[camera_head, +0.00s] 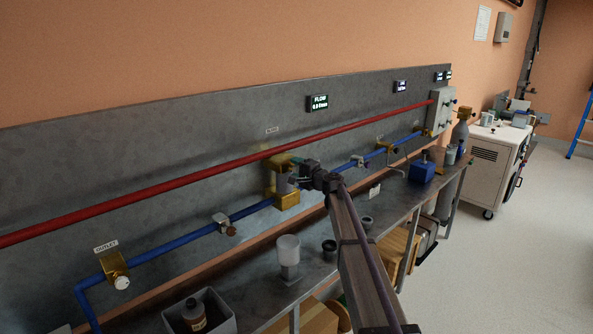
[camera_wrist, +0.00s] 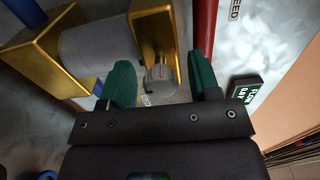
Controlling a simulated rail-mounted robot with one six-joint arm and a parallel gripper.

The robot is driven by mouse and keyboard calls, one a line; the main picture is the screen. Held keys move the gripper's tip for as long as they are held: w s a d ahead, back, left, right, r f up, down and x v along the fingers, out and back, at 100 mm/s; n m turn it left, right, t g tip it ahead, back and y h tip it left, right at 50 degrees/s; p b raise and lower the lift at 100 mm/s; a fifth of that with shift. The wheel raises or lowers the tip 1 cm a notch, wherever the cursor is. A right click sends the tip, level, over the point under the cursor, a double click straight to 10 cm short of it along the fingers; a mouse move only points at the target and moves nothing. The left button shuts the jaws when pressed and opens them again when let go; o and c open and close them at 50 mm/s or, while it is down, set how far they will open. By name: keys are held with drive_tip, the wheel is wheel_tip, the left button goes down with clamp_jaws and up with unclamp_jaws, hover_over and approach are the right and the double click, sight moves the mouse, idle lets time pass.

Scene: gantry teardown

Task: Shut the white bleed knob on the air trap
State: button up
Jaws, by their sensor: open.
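The air trap (camera_head: 283,190) has brass-coloured end blocks and a grey body, and sits on the blue pipe by the backboard. The wrist view shows its grey body (camera_wrist: 98,46) lying between two gold blocks. The bleed knob (camera_wrist: 160,80), pale and ribbed, is on the nearer gold block (camera_wrist: 154,28). My gripper (camera_wrist: 162,76) is open, with one green finger on each side of the knob in the picture and gaps to both. I cannot tell whether the fingertips reach its depth. In the head view, my gripper (camera_head: 303,171) is beside the trap and hides part of it.
A red pipe (camera_head: 185,180) runs above the trap and passes close to my right finger in the wrist view (camera_wrist: 204,30). A flow display (camera_head: 318,102) is on the backboard. A white cup (camera_head: 288,249) and a grey bin (camera_head: 222,308) stand below on the bench.

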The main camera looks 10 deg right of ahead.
drive_tip(key=v, duration=1.1)
drive_tip(key=s+a+f+n+g+h, duration=0.1)
drive_tip(key=s+a+f+n+g, duration=0.35)
drive_tip(key=s, duration=0.55)
drive_tip(key=s+a+f+n+g+h, duration=0.1)
drive_tip(key=s+a+f+n+g, duration=0.15)
drive_tip(key=s+f+g, duration=0.55)
drive_tip(key=s+f+n+g+h, duration=0.1)
drive_tip(key=s+h, duration=0.3)
drive_tip(key=s, duration=0.9)
drive_tip(key=s+d+f+n+g+h, duration=0.1)
drive_tip(key=s+f+n+h, duration=0.2)
drive_tip(key=s, duration=1)
drive_tip(key=shift+s+f+h, duration=0.25)
drive_tip(key=shift+f+h, duration=0.1)
drive_tip(key=shift+h, duration=0.15)
drive_tip(key=shift+d+g, duration=0.15)
drive_tip(key=shift+g, duration=0.1)
